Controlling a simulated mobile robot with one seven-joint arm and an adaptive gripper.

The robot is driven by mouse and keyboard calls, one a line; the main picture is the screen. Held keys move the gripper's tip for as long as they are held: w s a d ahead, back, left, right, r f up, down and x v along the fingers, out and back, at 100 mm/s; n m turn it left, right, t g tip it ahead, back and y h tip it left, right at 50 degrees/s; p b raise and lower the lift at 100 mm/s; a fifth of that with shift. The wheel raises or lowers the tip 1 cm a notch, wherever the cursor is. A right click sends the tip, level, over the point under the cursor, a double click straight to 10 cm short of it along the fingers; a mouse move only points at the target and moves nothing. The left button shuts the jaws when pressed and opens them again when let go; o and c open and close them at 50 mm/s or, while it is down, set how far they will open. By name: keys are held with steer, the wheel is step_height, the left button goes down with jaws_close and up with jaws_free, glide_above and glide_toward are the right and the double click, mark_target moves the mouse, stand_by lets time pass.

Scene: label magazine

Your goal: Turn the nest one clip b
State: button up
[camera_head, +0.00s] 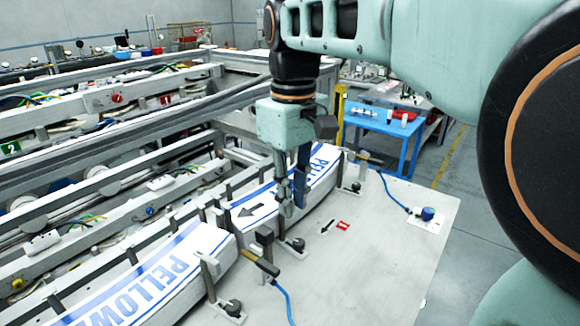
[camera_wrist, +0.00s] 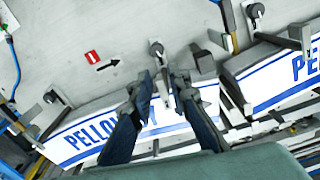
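My gripper (camera_head: 291,200) points down over the middle label stack (camera_head: 262,203), which has white labels with blue stripes and an arrow. The wrist view shows my gripper (camera_wrist: 163,84) with its two dark fingers apart. A grey upright clip (camera_wrist: 164,91) stands between the fingertips; I cannot tell whether they touch it. A black knob (camera_wrist: 156,47) at its foot sits on the plate beyond the fingertips, and this knob also shows in the head view (camera_head: 295,244). Another clip (camera_head: 208,275) stands by the left stack. The fingers hide part of the middle stack.
The left stack (camera_head: 165,275) reads PELLOW. A black-ended handle (camera_head: 262,262) with a blue hose lies between the stacks. The grey plate (camera_head: 370,265) is mostly clear at right, with a red mark (camera_head: 343,226) and an arrow. Rails fill the left side. A blue table (camera_head: 385,124) stands behind.

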steer(key=shift+o, duration=0.5)
step_height(320, 180, up, 12)
stand_by(0.4)
